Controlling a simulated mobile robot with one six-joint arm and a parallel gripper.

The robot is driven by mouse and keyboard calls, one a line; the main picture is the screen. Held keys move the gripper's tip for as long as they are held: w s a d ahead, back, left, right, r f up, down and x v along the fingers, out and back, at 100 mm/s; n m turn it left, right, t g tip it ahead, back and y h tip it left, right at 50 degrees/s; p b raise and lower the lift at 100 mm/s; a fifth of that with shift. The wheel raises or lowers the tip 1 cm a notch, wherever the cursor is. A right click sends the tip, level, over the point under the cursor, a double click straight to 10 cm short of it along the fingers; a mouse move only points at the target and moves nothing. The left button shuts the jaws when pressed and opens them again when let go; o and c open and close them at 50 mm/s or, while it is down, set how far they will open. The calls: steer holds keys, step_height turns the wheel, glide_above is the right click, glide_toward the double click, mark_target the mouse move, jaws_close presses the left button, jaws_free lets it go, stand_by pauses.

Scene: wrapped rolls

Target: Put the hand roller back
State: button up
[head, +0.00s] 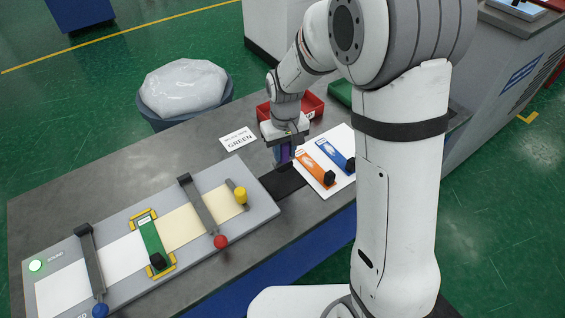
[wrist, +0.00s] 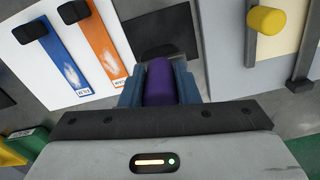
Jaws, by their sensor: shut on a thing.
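My gripper (head: 284,158) is shut on a purple cylinder-shaped handle, which looks like the hand roller (wrist: 160,82). The blue jaws stand on both sides of it in the wrist view. The rest of the roller is hidden by the jaws and the gripper body. A dark rectangular pad (head: 283,183) lies on the bench by the gripper, between the grey fixture plate and the white board; it also shows in the wrist view (wrist: 155,30), just beyond the handle. I cannot tell whether the roller touches the pad.
The white board (head: 337,143) at right holds orange (head: 318,163) and blue (head: 340,156) strips with black knobs. The grey fixture plate (head: 262,208) at left bears a green strip (head: 151,240), clamp bars and a yellow knob (head: 240,196). A red bin (head: 311,105) stands behind the gripper; a "GREEN" card (head: 238,140) lies left.

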mark_target(284, 161)
steer(key=shift+s+f, duration=0.1)
steer(key=shift+f, duration=2.55)
steer(key=o, duration=1.1)
steer(key=shift+c, duration=0.2)
steer(key=shift+p, duration=0.3)
